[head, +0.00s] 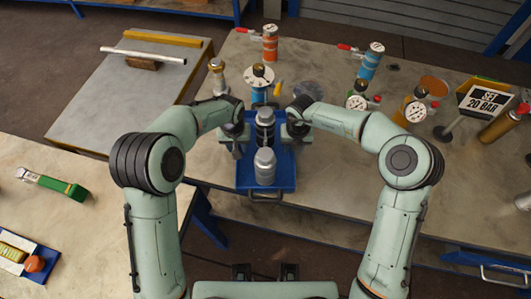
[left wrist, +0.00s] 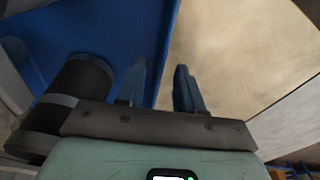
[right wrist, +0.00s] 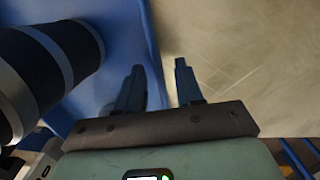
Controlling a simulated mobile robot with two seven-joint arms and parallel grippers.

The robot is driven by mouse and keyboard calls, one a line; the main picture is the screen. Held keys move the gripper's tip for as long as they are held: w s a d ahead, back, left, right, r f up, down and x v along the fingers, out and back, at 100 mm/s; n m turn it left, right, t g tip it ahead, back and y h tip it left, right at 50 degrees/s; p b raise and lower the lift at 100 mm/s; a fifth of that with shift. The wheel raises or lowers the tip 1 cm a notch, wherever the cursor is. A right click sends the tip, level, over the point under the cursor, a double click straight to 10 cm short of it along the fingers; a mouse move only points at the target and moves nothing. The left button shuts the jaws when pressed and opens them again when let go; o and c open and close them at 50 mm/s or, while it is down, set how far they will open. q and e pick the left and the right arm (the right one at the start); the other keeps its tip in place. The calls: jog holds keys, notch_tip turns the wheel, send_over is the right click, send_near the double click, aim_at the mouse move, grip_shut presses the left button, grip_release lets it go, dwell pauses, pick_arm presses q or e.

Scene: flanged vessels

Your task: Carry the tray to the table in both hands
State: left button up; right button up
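The blue tray (head: 245,178) is at the front edge of the large table, in the middle of the head view. It carries dark and silver cylindrical vessels (head: 265,166). My left gripper (head: 237,142) is at its left side and my right gripper (head: 296,130) at its right side. In the left wrist view the open fingers (left wrist: 160,88) stand on either side of the tray's wall, with a gap. In the right wrist view the open fingers (right wrist: 158,86) also straddle the wall. I cannot tell whether the tray rests fully on the table.
The large table (head: 340,170) holds gauges and valves, several canisters, and a "SET 20 BAR" sign (head: 484,101). A grey-topped bench (head: 120,95) with a metal bar stands at the upper left. Another table (head: 70,215) at lower left has a green-handled tool (head: 52,184) and bare room.

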pick_arm(q)
jog(key=shift+r, duration=0.15)
pick_arm(e)
jog(key=shift+r, duration=0.35)
pick_arm(q)
notch_tip(320, 180, up, 12)
jog(key=shift+s, duration=0.4)
pick_arm(e)
notch_tip(320, 180, up, 11)
jog(key=shift+s+r, duration=0.2)
jog(key=shift+s, duration=0.2)
pick_arm(q)
jog(key=shift+s+f, duration=0.1)
jog(key=shift+f, duration=0.15)
pick_arm(e)
jog(key=shift+s+f, duration=0.1)
